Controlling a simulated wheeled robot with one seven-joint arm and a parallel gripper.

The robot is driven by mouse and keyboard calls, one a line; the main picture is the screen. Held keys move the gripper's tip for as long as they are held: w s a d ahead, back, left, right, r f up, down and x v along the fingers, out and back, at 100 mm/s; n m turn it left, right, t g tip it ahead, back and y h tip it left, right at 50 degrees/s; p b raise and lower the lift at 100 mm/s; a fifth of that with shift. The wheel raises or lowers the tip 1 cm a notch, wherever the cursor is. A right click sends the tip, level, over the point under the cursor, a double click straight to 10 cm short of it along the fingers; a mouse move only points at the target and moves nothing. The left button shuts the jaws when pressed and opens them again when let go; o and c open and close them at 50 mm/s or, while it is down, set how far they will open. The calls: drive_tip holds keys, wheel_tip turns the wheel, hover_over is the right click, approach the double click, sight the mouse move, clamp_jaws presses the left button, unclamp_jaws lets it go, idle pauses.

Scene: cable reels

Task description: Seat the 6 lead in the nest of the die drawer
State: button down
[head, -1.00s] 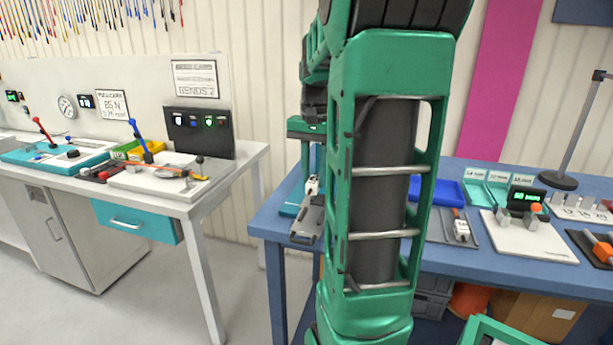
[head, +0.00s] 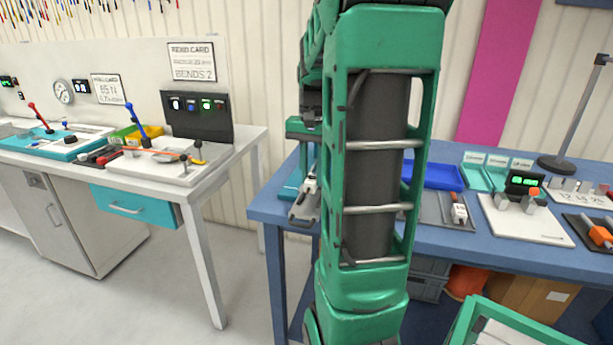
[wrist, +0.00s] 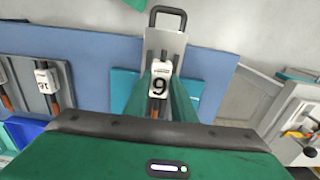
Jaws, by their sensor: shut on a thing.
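In the wrist view, my gripper (wrist: 166,100) is shut on the 6 lead (wrist: 160,82), a white block with its digit upside down in this view and a dark, orange-tinged cable. The lead is over the grey die drawer (wrist: 178,44), which has a dark loop handle at its outer end. The nest is hidden under the lead and fingers, so I cannot tell whether the lead touches it. In the head view, the drawer (head: 301,213) juts from the blue bench's left end, with the lead (head: 311,186) above it. My green arm hides part of this area.
A white lead marked 16 (wrist: 42,80) lies in a tray to the left in the wrist view. A blue bin (head: 440,176) and a white fixture with a green display (head: 525,225) stand right on the blue bench (head: 265,207). Open floor separates it from the white bench (head: 245,140).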

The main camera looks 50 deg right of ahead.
sight(311, 178)
drive_tip(key=shift+f, duration=0.1)
idle(0.6)
drive_tip(key=shift+f, duration=0.8)
drive_tip(key=shift+f, duration=0.85)
drive_tip(key=c, duration=1.4)
unclamp_jaws()
